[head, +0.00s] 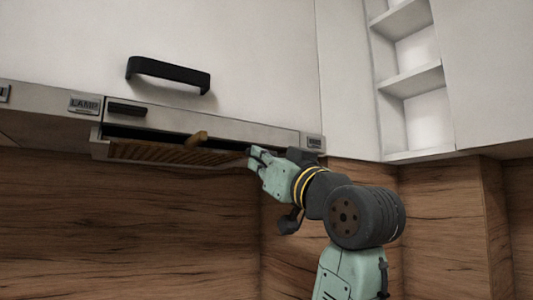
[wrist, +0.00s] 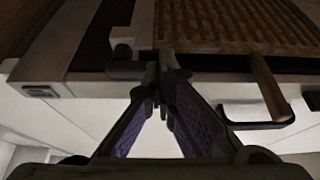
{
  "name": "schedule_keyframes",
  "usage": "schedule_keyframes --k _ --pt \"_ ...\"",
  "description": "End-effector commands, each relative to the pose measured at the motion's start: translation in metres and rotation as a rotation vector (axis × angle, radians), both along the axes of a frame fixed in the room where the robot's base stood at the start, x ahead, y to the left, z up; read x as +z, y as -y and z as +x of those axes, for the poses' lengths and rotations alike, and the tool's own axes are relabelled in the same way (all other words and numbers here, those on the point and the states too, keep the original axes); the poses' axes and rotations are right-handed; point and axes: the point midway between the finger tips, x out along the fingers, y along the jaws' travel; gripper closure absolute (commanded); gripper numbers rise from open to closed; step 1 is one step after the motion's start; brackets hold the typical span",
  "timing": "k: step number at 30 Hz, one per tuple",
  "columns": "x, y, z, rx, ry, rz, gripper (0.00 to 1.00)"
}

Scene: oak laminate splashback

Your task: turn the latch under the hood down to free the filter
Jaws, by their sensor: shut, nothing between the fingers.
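The slatted brown filter (head: 170,151) sits in the underside of the hood (head: 215,128); its slats fill the top of the wrist view (wrist: 225,22). A brown bar (head: 197,138) sticks out at its front edge and shows in the wrist view (wrist: 268,88). A small pale angled piece (wrist: 123,45), which looks like the latch, is beside the filter's end in the wrist view; I cannot make it out in the head view. My gripper (head: 254,153) is shut and empty at the filter's right end. Its fingertips (wrist: 163,65) are close to the pale piece; contact is unclear.
A black handle (head: 168,74) is on the white cabinet door above the hood. A LAMP label (head: 84,104) and a dark switch (head: 127,109) are on the hood's front. Open shelves (head: 415,80) are at the right. The space below, before the wooden splashback (head: 130,220), is clear.

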Motion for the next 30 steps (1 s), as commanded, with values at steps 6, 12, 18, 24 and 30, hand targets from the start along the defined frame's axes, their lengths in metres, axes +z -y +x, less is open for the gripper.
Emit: schedule_keyframes --k 6,12,18,24,30 --pt "-0.0050 -0.0008 0.0013 0.001 -0.003 -0.001 1.00" --pt "-0.0099 0.0000 0.0016 0.000 -0.003 -0.001 1.00" --pt "-0.0097 0.0002 0.0013 0.000 -0.002 -0.001 1.00" --pt "-0.0095 -0.0007 0.0026 0.000 -0.001 -0.001 1.00" --pt "-0.0094 -0.0020 0.0043 0.000 -0.001 -0.001 1.00"
